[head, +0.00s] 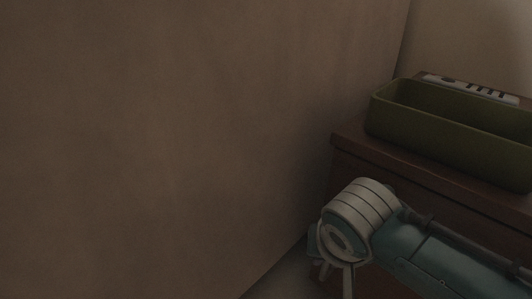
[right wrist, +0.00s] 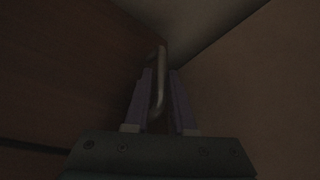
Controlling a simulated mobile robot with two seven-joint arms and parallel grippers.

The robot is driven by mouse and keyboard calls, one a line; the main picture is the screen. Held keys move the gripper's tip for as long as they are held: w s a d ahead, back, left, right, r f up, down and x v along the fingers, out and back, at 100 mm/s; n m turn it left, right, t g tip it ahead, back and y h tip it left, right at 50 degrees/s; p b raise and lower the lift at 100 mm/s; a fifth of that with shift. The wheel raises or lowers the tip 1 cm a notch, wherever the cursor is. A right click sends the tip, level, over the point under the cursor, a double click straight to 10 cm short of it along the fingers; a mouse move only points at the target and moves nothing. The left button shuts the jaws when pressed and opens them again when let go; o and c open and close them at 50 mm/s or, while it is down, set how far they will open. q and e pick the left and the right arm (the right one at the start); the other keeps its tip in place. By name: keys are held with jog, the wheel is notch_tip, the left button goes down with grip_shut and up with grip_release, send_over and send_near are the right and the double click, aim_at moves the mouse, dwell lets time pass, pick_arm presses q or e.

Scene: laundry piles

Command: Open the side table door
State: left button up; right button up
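The side table (head: 346,136) is dark brown wood and stands at the right of the head view, close to the wall. Its front is mostly hidden behind my right arm. In the right wrist view a dark wooden face, likely the door (right wrist: 70,70), fills the left side. A thin metal bar handle (right wrist: 160,75) stands between the fingers of my right gripper (right wrist: 163,85). The fingers are open around the handle, which is nearer the left finger, with a gap at the right one. My right gripper (head: 346,278) shows only partly in the head view. My left gripper is not in view.
A green open bin (head: 450,135) and a light item with dark marks (head: 470,88) are on the table top. A plain brown wall (head: 170,130) fills the left of the head view. In the right wrist view a brown surface (right wrist: 260,90) is close on the right.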

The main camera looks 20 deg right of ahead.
grip_shut()
dwell(1.2)
